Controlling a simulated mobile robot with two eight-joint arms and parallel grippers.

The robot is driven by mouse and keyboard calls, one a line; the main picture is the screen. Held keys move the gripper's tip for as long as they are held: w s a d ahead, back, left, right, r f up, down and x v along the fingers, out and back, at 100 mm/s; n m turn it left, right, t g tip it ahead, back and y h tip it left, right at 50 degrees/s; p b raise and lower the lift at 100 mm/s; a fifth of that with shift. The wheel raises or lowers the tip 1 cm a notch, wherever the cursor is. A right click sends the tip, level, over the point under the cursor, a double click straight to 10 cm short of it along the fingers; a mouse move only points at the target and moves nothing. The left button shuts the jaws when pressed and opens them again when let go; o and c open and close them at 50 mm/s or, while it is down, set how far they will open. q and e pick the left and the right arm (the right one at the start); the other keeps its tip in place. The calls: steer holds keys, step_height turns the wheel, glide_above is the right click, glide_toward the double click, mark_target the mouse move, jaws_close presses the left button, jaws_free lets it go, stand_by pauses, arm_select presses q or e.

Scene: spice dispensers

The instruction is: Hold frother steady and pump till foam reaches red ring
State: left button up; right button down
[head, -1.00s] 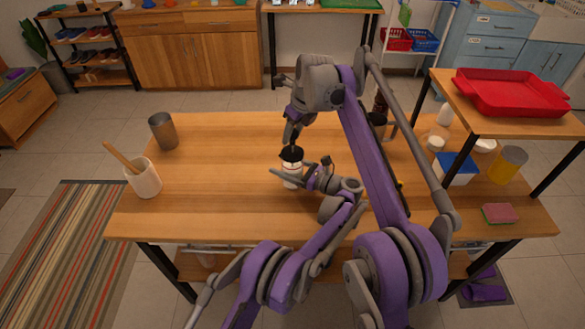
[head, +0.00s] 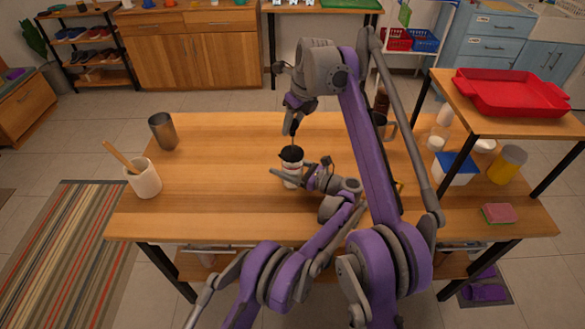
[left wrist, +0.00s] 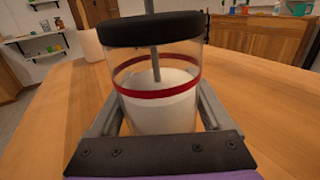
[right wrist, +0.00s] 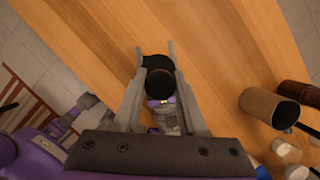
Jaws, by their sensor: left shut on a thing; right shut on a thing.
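The frother (head: 291,168) stands upright on the table, a clear jar with a black lid. In the left wrist view the frother jar (left wrist: 160,110) has a red ring (left wrist: 160,93) around it and white foam inside. A grey rod passes through the lid. My left gripper (head: 286,175) is shut around the jar, one finger on each side. My right gripper (head: 293,132) is above the lid, shut on the round black plunger knob (right wrist: 161,84).
A metal cup (head: 163,131) and a white crock with a wooden handle (head: 143,179) stand at the left. A raised shelf with a red tray (head: 510,93) is at the right. The table's left-centre is clear.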

mark_target(292, 152)
steer(key=shift+f, duration=3)
steer(key=shift+c, duration=1.9)
jaws_free()
steer(key=shift+r, duration=0.1)
steer(key=shift+w+r, duration=0.1)
steer(key=shift+r, duration=3.35)
